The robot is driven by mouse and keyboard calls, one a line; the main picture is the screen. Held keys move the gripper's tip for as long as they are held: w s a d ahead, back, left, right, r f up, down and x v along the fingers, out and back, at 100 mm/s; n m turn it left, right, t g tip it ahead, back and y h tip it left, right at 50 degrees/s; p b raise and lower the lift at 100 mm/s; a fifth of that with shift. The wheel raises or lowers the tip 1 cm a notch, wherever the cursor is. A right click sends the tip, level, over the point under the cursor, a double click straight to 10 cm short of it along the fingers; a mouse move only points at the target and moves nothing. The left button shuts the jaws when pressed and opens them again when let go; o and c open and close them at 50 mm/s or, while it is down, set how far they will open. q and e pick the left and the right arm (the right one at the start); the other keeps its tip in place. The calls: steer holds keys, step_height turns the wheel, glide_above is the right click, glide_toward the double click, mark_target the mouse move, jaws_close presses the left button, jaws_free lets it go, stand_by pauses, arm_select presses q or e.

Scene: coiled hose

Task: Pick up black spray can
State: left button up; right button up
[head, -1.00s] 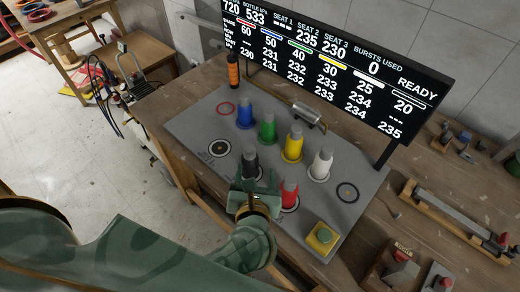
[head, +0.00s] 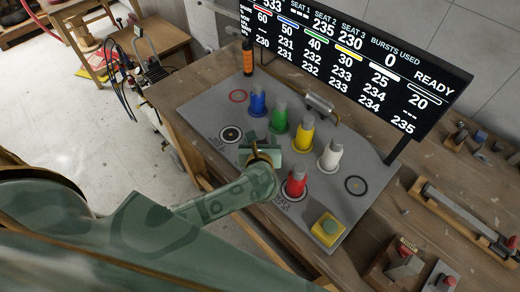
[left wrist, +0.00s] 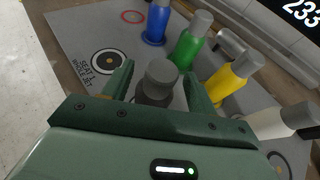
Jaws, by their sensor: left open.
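The black spray can (left wrist: 155,90) has a grey cap and stands between the two fingers of my left gripper (left wrist: 158,82) in the left wrist view. The fingers are open, one on each side of it; I cannot tell if either touches it. In the head view my left gripper (head: 260,148) is over the grey board and hides nearly all of the black can. My right gripper is not in view.
Blue (head: 258,101), green (head: 279,118), yellow (head: 303,134), white (head: 330,154) and red (head: 296,181) cans stand close by on the grey board (head: 205,110). A yellow button box (head: 327,229) is at the front right. A scoreboard (head: 360,70) stands behind.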

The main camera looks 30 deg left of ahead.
arm_select(q)
steer(key=x, duration=0.3)
steer(key=shift+f, duration=0.1)
jaws_close()
